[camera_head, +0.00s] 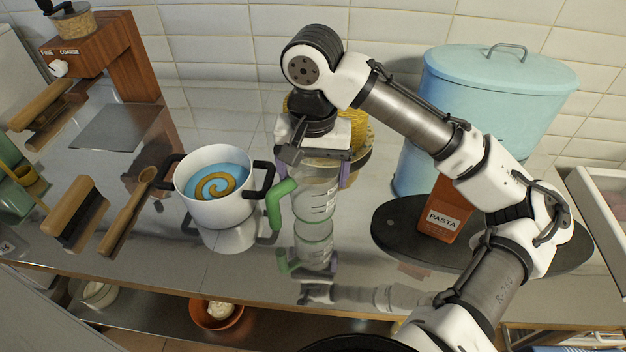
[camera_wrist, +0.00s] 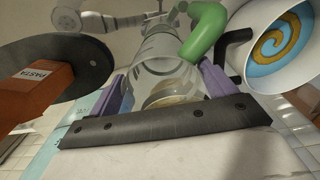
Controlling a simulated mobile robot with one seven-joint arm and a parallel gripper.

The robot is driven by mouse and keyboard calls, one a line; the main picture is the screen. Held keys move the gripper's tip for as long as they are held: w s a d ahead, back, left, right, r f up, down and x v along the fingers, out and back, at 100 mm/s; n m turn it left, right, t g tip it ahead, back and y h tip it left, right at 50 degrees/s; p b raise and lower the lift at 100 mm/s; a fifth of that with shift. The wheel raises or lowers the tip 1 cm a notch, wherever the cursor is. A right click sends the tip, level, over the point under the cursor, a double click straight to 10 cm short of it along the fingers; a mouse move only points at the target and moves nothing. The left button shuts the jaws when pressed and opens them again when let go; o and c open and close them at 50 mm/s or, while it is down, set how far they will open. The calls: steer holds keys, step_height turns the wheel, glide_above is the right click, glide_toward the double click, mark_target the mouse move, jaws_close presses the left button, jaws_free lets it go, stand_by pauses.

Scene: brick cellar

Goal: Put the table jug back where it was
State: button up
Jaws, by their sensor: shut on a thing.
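The table jug (camera_head: 316,203) is clear, with dark markings and a green handle on its left side. It is upright at the middle of the shiny metal counter (camera_head: 345,250). Its reflection shows right below it; I cannot tell whether its base touches the counter or hangs just above it. My gripper (camera_head: 321,172) comes from above and is shut on the jug near its top, one purple pad on each side. The wrist view shows the clear jug (camera_wrist: 158,62) between the purple fingers (camera_wrist: 166,88). The gripper hides the jug's rim in the head view.
A white pot (camera_head: 222,207) with blue contents stands close left of the jug's handle. A dark round board (camera_head: 395,222) with an orange pasta box (camera_head: 443,215) lies at the right. Behind are a yellow object (camera_head: 357,133) and a blue bin (camera_head: 490,95). Brushes lie far left.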

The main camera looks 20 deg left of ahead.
steer(key=shift+f, duration=1.5)
steer(key=shift+f, duration=0.15)
steer(key=o, duration=1.3)
step_height(320, 180, up, 12)
steer(key=shift+r, duration=0.2)
